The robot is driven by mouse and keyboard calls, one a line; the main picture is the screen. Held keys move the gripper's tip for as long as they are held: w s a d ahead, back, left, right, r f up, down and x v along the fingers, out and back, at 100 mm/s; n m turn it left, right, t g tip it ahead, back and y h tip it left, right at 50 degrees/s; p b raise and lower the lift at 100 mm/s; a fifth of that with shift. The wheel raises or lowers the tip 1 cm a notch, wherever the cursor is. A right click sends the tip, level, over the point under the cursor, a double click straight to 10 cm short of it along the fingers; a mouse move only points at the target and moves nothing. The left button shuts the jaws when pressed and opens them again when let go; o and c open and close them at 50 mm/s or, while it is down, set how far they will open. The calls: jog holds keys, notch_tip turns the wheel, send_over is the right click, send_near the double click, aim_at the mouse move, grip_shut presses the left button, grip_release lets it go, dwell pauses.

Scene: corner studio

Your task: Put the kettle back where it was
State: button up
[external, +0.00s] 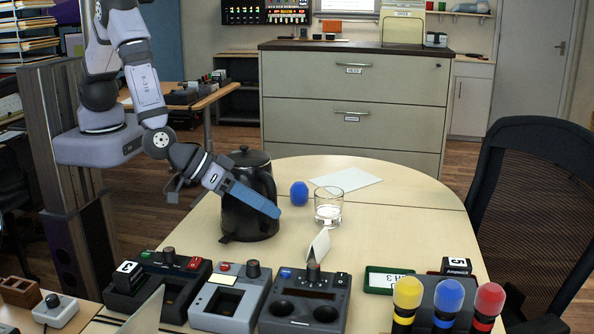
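The black kettle (262,180) stands upright on the light wood table in the external view, left of the table's middle. Its lid with a knob is on. My gripper (274,211) lies across the front of the kettle in the picture, its blue fingers slanting down to the right. The fingers hide part of the kettle's body. Only one blue finger shape shows clearly, so I cannot tell whether it is open or shut, or whether it touches the kettle.
A glass (329,211) and a blue ball-shaped object (299,193) stand right of the kettle. A white sheet (346,179) lies behind them. Control boxes (233,297) and coloured foam-topped microphones (448,297) line the front. The table's right side is mostly clear.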

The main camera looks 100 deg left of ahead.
jog(key=s+a+r+m+g+h, duration=0.1)
jog(key=s+a+g, duration=0.4)
jog(key=s, duration=0.9)
jog(key=s+a+r+m+g+h, duration=0.2)
jog(key=s+a+m+g, duration=0.3)
jog(key=s+a, duration=0.5)
jog(key=s+r+m, duration=0.1)
jog(key=s, duration=0.3)
jog(key=shift+a+r+h, duration=0.15)
jog(key=shift+r+h, duration=0.15)
